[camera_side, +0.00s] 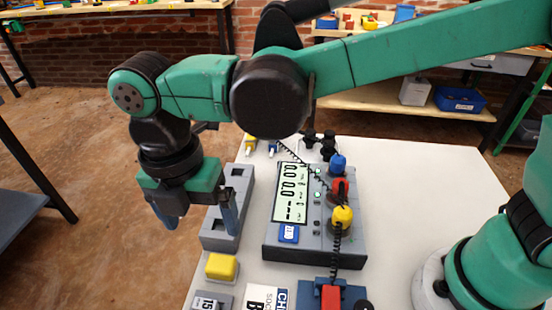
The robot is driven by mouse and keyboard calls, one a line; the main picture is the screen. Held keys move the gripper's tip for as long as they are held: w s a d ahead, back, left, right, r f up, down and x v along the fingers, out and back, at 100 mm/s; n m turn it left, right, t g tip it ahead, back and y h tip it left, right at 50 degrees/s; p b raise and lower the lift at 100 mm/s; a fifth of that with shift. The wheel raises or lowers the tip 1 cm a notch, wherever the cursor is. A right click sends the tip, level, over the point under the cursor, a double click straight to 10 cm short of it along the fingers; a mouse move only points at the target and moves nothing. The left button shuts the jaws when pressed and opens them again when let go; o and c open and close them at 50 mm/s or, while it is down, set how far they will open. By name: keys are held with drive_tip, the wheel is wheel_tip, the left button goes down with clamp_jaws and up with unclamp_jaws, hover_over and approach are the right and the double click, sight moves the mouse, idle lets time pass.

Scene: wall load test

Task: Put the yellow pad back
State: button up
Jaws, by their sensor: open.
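The yellow pad (221,267) is a small rounded block near the left edge of the white table (410,200). It sits on or against a pale base, and I cannot tell which. My gripper (198,217) points down with its two blue-grey fingers apart and nothing visible between them. It is above and behind the pad in the picture, at the table's left edge. Its right finger overlaps a long grey slotted block (240,180), which it partly hides. I cannot tell if they touch.
A grey meter (315,245) with a lit display stands right of the slotted block, with blue, red and yellow plugs and a coiled cord. A red and blue part (331,297), printed cards (266,298) and a small display marked 15 (207,302) lie at the front.

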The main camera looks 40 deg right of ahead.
drive_tip(key=d+r+m+t, duration=0.2)
drive_tip(key=d+m+t, duration=0.5)
drive_tip(key=d+m, duration=1.8)
drive_tip(key=shift+s+m+t+y, duration=0.3)
drive_tip(key=shift+s+m+t, duration=0.15)
drive_tip(key=shift+m, duration=0.55)
